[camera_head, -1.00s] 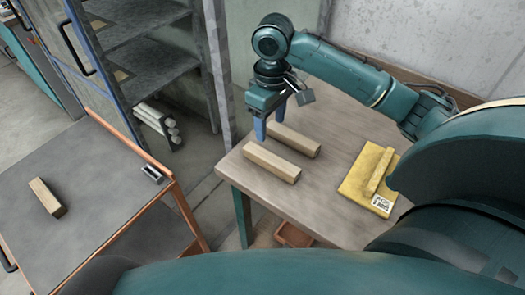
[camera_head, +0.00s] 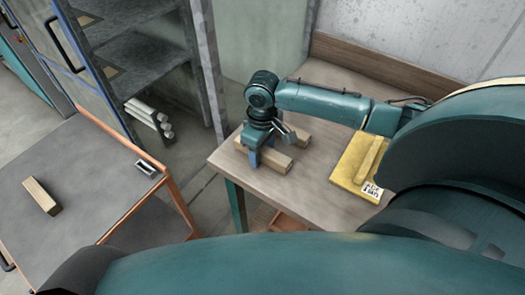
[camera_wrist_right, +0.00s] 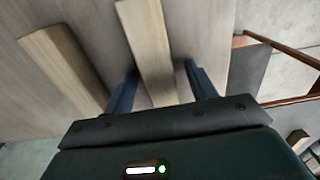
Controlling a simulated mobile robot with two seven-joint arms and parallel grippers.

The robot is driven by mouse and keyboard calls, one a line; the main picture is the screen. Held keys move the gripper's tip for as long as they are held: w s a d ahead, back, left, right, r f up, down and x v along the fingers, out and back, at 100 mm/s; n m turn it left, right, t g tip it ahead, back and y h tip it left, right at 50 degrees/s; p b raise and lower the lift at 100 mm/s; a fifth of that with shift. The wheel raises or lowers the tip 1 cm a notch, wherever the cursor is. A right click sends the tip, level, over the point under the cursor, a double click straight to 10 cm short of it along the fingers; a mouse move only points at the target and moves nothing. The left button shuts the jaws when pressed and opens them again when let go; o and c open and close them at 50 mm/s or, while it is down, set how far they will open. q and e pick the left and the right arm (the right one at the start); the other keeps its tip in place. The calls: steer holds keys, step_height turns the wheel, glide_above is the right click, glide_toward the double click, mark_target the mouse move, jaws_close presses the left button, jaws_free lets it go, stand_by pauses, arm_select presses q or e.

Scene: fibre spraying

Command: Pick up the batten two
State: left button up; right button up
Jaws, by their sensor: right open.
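Two wooden battens lie side by side on the table. The front batten (camera_head: 280,164) is partly covered by my right gripper (camera_head: 259,153). The rear batten (camera_head: 299,136) is mostly hidden behind the gripper. In the right wrist view, the front batten (camera_wrist_right: 148,45) runs between the two blue fingers of the open right gripper (camera_wrist_right: 163,88), with gaps at both sides. The rear batten (camera_wrist_right: 68,65) lies to the left, outside the fingers. A third batten (camera_head: 42,197) lies on the cart at the left. I cannot tell which is batten two. My left gripper is not in view.
A yellow block with a handle and label (camera_head: 357,162) sits on the table (camera_head: 315,206), right of the battens. The grey cart (camera_head: 90,195) with orange edges carries a small metal piece (camera_head: 146,167). Grey shelves (camera_head: 130,65) stand behind.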

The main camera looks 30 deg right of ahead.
steer(key=c, duration=1.1)
steer(key=shift+r, duration=0.1)
